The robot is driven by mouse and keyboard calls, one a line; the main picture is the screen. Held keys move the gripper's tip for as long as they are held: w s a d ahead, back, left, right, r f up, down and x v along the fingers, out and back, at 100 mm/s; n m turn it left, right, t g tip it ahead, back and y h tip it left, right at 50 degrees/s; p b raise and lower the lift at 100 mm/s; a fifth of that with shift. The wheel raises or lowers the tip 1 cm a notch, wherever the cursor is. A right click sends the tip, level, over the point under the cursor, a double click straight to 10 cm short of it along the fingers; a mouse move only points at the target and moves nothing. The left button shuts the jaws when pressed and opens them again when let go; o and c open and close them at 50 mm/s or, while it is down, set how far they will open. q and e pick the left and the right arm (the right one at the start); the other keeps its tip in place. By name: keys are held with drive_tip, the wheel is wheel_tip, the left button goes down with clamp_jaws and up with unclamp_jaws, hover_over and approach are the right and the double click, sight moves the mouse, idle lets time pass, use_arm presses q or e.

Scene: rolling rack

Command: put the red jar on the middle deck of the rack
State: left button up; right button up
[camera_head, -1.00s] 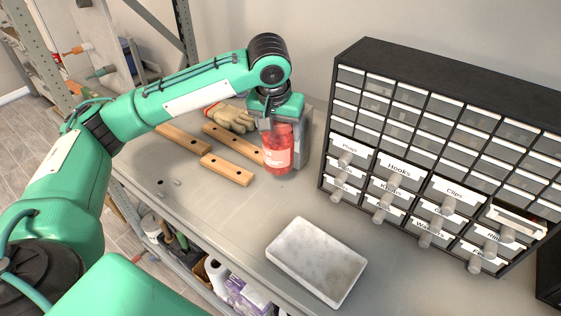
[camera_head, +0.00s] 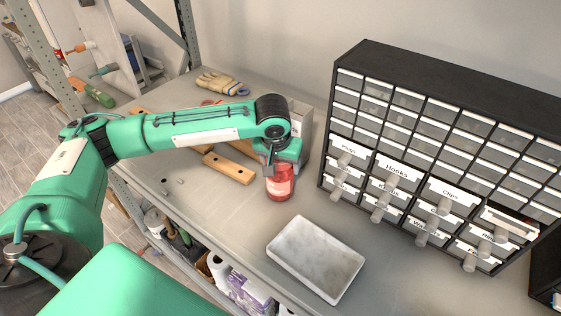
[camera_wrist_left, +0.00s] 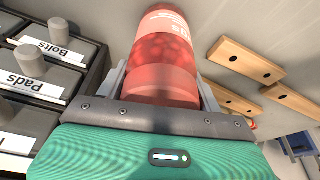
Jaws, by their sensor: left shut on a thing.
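The red jar (camera_head: 280,184), see-through with a pale label, is in the grip of my left gripper (camera_head: 277,163). In the left wrist view the jar (camera_wrist_left: 164,55) stands between the two fingers of the left gripper (camera_wrist_left: 163,88). The gripper hides its upper part in the head view. The jar is over the grey metal deck (camera_head: 215,222); I cannot tell whether its base touches it. A lower shelf with goods shows below the deck's front edge. I cannot tell which level is the rack's middle deck. My right gripper is out of view.
A shallow white tray (camera_head: 316,258) lies in front of the jar. A black drawer cabinet (camera_head: 362,55) with jutting knobs stands at right. Wooden bars (camera_head: 229,168) lie left of the jar, a glove (camera_head: 222,83) behind. The deck's left front is mostly clear.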

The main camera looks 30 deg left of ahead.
use_arm(q)
drive_tip(key=o, duration=1.2)
drive_tip(key=shift+f, duration=0.1)
drive_tip(key=shift+o, duration=0.2)
drive_tip(key=b+v, duration=0.2)
drive_tip(key=v, duration=0.9)
drive_tip(key=shift+r, duration=0.35)
drive_tip(key=shift+s+r, duration=0.1)
drive_tip(key=shift+r, duration=0.2)
drive_tip(key=shift+s+f, duration=0.1)
